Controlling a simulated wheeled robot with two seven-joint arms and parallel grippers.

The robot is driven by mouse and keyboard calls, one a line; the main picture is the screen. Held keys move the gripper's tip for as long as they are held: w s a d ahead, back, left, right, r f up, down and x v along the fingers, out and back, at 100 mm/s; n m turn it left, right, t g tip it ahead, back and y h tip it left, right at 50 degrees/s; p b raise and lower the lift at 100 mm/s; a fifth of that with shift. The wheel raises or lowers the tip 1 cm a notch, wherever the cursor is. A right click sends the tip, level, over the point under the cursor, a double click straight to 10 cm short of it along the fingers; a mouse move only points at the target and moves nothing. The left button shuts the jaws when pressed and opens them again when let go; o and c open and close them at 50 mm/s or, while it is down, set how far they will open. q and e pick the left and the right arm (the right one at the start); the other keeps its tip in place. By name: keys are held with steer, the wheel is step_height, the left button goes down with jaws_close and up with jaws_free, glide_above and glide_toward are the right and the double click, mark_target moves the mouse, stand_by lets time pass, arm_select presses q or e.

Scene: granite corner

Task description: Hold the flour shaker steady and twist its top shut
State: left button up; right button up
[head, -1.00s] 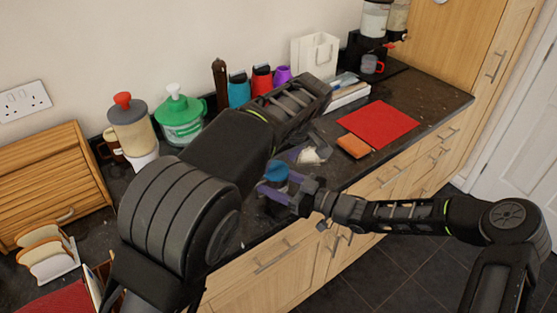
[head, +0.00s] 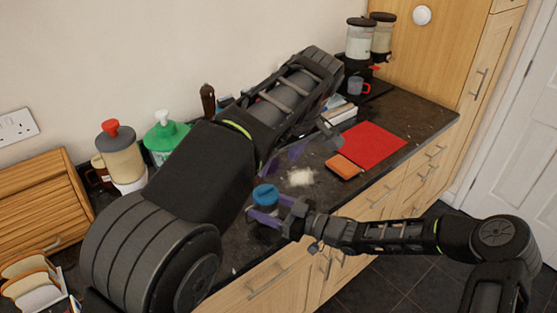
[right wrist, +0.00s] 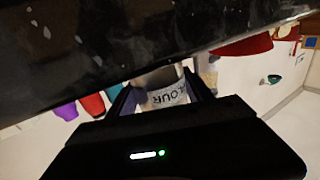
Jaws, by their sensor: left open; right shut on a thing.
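The flour shaker, with its blue top (head: 265,194), stands near the front of the dark counter in the head view. My right gripper (head: 264,214) is shut around its body from the front right. In the right wrist view, the shaker's pale body (right wrist: 165,94), with part of the flour label showing, sits between the fingers. My left gripper (head: 302,150) is open and empty, above and behind the shaker and apart from its top. How tightly the top sits on the body cannot be told.
An orange sponge-like block (head: 344,167) and a red mat (head: 373,143) lie to the right. My left arm hides much of the counter.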

steer(key=o, duration=1.6)
steer(key=v, duration=1.2)
steer(key=shift+d, duration=0.1)
